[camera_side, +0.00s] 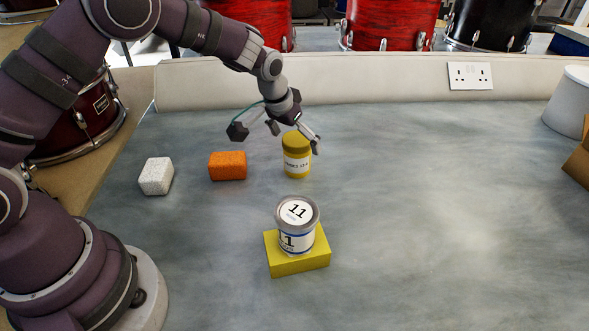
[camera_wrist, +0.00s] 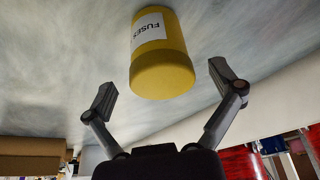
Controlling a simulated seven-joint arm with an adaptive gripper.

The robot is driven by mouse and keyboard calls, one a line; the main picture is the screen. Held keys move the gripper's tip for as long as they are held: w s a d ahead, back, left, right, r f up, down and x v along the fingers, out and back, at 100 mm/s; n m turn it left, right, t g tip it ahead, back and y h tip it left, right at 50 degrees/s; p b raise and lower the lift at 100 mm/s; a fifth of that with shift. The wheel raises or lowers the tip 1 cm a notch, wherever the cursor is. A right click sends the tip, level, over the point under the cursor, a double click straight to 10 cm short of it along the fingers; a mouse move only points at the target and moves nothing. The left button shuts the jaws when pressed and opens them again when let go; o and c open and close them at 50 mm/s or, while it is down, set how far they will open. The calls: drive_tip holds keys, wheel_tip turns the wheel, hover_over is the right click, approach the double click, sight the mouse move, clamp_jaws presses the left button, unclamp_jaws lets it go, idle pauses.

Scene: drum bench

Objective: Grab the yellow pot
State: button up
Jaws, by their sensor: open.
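The yellow pot (camera_side: 296,163) stands upright on the grey bench, with a darker yellow lid and a white label. It also shows in the wrist view (camera_wrist: 163,72), where the label reads "FUSES". My gripper (camera_side: 295,139) is open and empty, at about the height of the lid in the side view. In the wrist view my gripper (camera_wrist: 162,84) has one finger to each side of the pot's lid end, with gaps between fingers and pot. I cannot tell how far the fingers reach along the pot.
An orange block (camera_side: 227,166) and a white block (camera_side: 156,176) lie left of the pot. A tin marked 11 (camera_side: 297,241) stands on a yellow block (camera_side: 300,264) in front. A white container (camera_side: 570,103) is at far right.

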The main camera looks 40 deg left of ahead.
drive_tip(key=x, duration=0.3)
drive_tip(key=shift+w, duration=0.1)
drive_tip(key=c, duration=1.3)
drive_tip(key=shift+r, duration=0.1)
